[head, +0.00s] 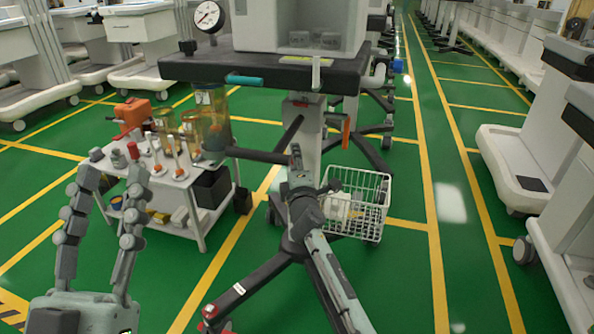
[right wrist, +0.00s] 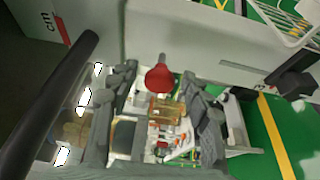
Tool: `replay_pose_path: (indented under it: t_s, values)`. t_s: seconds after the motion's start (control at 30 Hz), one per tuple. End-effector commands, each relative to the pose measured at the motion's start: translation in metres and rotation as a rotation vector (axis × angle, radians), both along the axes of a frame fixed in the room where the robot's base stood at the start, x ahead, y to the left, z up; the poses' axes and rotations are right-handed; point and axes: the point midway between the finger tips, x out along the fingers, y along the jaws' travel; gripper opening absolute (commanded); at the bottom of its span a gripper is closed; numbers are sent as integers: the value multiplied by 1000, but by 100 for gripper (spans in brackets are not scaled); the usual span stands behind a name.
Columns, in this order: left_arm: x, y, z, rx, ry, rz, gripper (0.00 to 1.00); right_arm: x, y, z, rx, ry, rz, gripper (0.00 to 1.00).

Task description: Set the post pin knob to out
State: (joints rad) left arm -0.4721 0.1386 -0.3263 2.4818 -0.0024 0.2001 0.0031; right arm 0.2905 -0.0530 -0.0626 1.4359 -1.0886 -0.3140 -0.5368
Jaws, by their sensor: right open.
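The post pin knob (right wrist: 159,78) is a red knob on a short grey pin that sticks out of the pale post (right wrist: 175,35) in the right wrist view. My right gripper (right wrist: 157,92) is open, with one finger on each side of the knob; I cannot tell if either touches it. In the head view the post (head: 305,130) stands under the cart top, and my right gripper (head: 296,160) is beside it. I cannot make out the knob there. My left gripper (head: 108,182) is open and empty at the lower left, away from the post.
A low white table (head: 190,212) with bottles and tools stands left of the post. A white wire basket (head: 372,215) hangs to its right. A dark bar (head: 250,154) runs left from the post. The cart top (head: 265,72) with a gauge (head: 208,17) is above. Green floor lies open to the right.

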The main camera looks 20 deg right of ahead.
Motion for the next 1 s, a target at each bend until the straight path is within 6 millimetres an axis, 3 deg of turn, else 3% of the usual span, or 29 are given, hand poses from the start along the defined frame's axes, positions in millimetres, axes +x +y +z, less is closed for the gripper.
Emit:
replay_pose_path:
  t_s: [0.5, 0.7, 1.0]
  values:
    - [0, 0, -1, -1, 4, 1, 40, -96, 20, -1, 1, 1, 1, 48]
    - [0, 0, -1, -1, 4, 2, 40, -110, 23, 0, 0, 1, 1, 48]
    - [0, 0, -1, -1, 4, 2, 40, -110, 23, 0, 0, 0, 1, 48]
